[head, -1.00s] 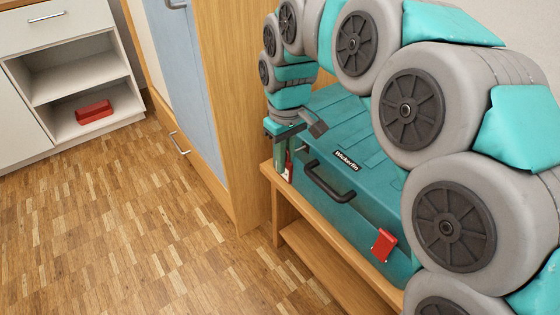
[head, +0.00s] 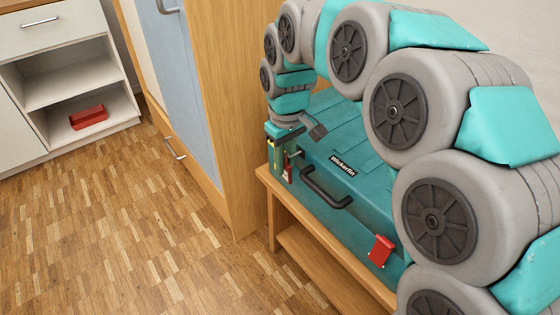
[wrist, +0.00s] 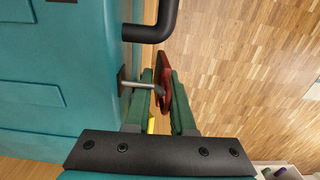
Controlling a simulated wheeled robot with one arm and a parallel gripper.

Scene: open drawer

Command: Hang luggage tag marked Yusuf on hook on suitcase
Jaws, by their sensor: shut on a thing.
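The teal suitcase (head: 345,190), lettered "Wickerlin", lies on a wooden bench. A thin metal hook (wrist: 142,85) sticks out from its side, near the black handle (wrist: 152,30). My gripper (head: 283,172) is at the suitcase's left end, with its green fingers shut on a dark red luggage tag (wrist: 163,75). The tag also shows in the head view (head: 288,173). In the wrist view the hook's tip meets the tag; I cannot tell whether it passes through a hole. No name is readable on the held tag. A second red tag (head: 380,251) is on the suitcase's front at the right.
The wooden bench (head: 276,212) has a lower shelf. A tall wooden cabinet (head: 228,120) with a blue door stands close left of my gripper. A white shelf unit (head: 75,80) at the far left holds a red object (head: 88,118). The parquet floor between is clear.

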